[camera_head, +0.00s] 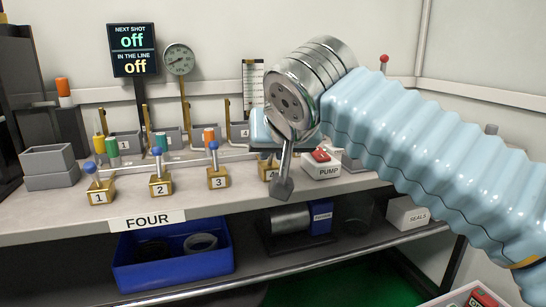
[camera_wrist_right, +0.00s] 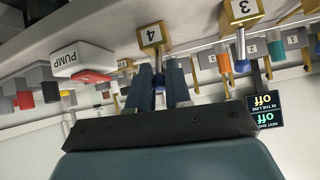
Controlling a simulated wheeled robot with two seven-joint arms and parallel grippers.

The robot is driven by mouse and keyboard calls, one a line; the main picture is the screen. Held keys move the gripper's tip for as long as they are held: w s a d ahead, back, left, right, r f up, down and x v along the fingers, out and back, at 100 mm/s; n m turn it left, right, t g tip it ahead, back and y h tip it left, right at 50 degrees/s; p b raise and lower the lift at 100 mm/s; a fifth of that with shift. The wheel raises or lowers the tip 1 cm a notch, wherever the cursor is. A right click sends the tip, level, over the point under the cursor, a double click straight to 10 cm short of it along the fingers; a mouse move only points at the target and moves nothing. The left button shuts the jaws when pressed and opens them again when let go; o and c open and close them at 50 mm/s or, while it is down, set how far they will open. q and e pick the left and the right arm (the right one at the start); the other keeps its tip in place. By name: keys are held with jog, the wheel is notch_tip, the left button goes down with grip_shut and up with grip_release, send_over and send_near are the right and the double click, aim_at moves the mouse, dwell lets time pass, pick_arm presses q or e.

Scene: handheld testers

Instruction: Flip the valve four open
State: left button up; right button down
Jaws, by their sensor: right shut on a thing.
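Valve four is a brass block marked 4 on the bench, mostly behind my right gripper (camera_head: 283,187) in the head view. In the right wrist view, which is upside down, its block (camera_wrist_right: 152,37) shows plainly. My right gripper (camera_wrist_right: 161,75) has a finger on each side of the valve's lever and is shut on it. Valves one (camera_head: 100,192), two (camera_head: 160,186) and three (camera_head: 218,178) stand to the left, each with a blue-knobbed lever. My left gripper is not in view.
A display (camera_head: 133,50) reads "off" on both lines. A pump box (camera_head: 322,168) with a red switch stands just right of valve four. A "FOUR" label (camera_head: 147,221) is on the bench's front edge. A blue bin (camera_head: 175,262) sits on the shelf below.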

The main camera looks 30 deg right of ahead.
jog(key=shift+f, duration=0.1)
jog(key=c, duration=1.1)
grip_release()
jog(key=p+v, duration=0.3)
jog(key=v, duration=1.1)
jog(key=shift+p, duration=0.3)
jog(key=shift+f, duration=0.15)
